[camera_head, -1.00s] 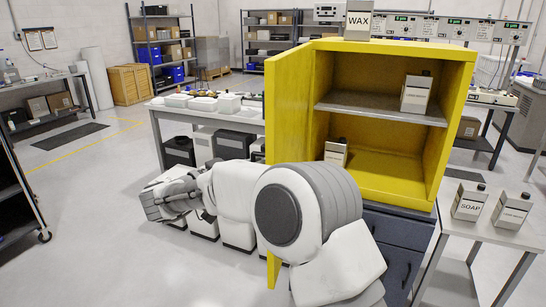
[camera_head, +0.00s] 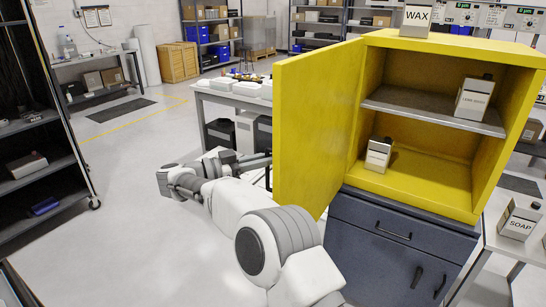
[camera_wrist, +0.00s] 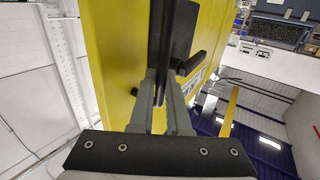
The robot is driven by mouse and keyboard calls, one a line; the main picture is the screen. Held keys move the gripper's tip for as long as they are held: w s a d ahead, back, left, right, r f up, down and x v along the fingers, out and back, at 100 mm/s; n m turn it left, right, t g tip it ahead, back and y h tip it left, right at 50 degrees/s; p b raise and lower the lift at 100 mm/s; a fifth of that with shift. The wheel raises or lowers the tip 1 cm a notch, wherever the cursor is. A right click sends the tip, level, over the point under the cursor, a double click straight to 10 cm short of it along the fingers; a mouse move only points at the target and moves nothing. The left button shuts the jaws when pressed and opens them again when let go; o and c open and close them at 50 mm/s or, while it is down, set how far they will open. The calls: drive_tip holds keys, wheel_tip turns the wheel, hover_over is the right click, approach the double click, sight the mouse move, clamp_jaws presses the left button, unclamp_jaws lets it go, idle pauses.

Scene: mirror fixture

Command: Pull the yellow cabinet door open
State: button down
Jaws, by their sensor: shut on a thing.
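The yellow cabinet (camera_head: 455,183) stands at the right in the head view, its interior exposed. Its yellow door (camera_head: 315,115) is hinged on the cabinet's left side and stands swung wide open, inner face toward the camera. My gripper (camera_head: 258,160) is at the door's free left edge, partly hidden by the door. In the wrist view, my gripper (camera_wrist: 163,108) is shut on the dark door handle (camera_wrist: 176,40), close to the yellow door (camera_wrist: 115,55). The exact grip on the handle is partly hidden by the fingers.
A WAX container (camera_head: 415,18) stands on top of the cabinet. Containers stand on its shelf (camera_head: 474,98) and floor (camera_head: 378,155). A grey drawer unit (camera_head: 390,240) is below. A dark shelf rack (camera_head: 40,150) is at the left, with clear floor (camera_head: 130,200) between.

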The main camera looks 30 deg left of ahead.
drive_tip(key=shift+w+r, duration=0.1)
drive_tip(key=shift+r, duration=0.1)
drive_tip(key=c, duration=0.9)
unclamp_jaws()
drive_tip(key=shift+f, duration=0.1)
drive_tip(key=shift+p+v, duration=0.3)
drive_tip(key=shift+v, duration=5.7)
